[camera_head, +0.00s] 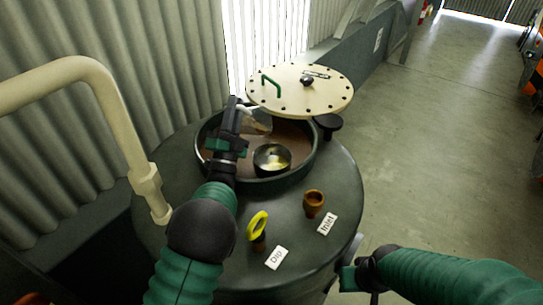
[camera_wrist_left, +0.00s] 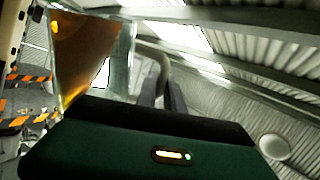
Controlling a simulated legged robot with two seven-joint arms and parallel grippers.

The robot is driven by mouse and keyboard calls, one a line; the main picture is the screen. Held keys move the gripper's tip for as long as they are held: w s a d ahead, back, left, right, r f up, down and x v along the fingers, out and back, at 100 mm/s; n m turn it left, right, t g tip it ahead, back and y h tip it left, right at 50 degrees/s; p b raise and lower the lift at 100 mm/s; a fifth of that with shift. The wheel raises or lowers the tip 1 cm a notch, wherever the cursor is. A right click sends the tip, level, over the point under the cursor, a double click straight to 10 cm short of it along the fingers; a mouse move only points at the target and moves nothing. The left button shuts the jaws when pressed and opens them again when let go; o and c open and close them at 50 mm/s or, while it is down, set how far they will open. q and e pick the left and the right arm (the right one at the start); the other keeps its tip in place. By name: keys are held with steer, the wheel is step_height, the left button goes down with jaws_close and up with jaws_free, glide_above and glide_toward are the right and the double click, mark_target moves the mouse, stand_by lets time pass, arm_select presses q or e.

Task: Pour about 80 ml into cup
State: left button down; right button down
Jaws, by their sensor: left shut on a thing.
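My left gripper (camera_head: 237,110) is over the left part of the open hatch of a dark green tank (camera_head: 180,175). It is shut on a clear container (camera_head: 260,127), which looks tilted to the right in the head view. In the left wrist view the clear container (camera_wrist_left: 92,50) shows amber liquid, left of the grey fingers (camera_wrist_left: 165,88). A dark metal cup (camera_head: 272,160) is inside the hatch, below and right of the container, with some yellowish liquid in it. I cannot make out a stream between them. My right gripper (camera_head: 355,278) is at the lower right, away from the cup; its jaws are unclear.
The cream hatch lid (camera_head: 300,90) with a green handle stands open behind the hatch. A yellow ring handle (camera_head: 258,226) and a brown inlet fitting (camera_head: 314,203) rise from the tank top. A cream pipe (camera_head: 110,100) is at left. Floor to the right is clear.

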arm_select(q)
steer(key=shift+w+d+f+m+h, duration=0.1)
steer(key=shift+w+d+m+h, duration=0.15)
steer(key=shift+h, duration=0.25)
steer(key=shift+s+d+m, duration=0.25)
steer(key=shift+m, duration=0.1)
arm_select(e)
steer(key=shift+w+d+r, duration=0.15)
steer(key=shift+w, duration=0.25)
arm_select(q)
steer(key=shift+s+a, duration=0.1)
steer(key=shift+a+f+h, duration=0.1)
steer(key=shift+f+h, duration=0.05)
steer(key=shift+h, duration=0.25)
steer(key=shift+m, duration=0.4)
arm_select(e)
steer(key=shift+s+a+f, duration=0.1)
steer(key=shift+a+f, duration=0.15)
steer(key=shift+f, duration=0.15)
arm_select(q)
steer(key=shift+s+d+m+h+b, duration=0.1)
steer(key=shift+d+m+h+b, duration=0.25)
steer(key=shift+h+b, duration=0.2)
steer(key=shift+d, duration=0.1)
arm_select(e)
steer(key=shift+s+d+f, duration=0.35)
steer(key=shift+d+f, duration=0.1)
steer(key=shift+f, duration=0.05)
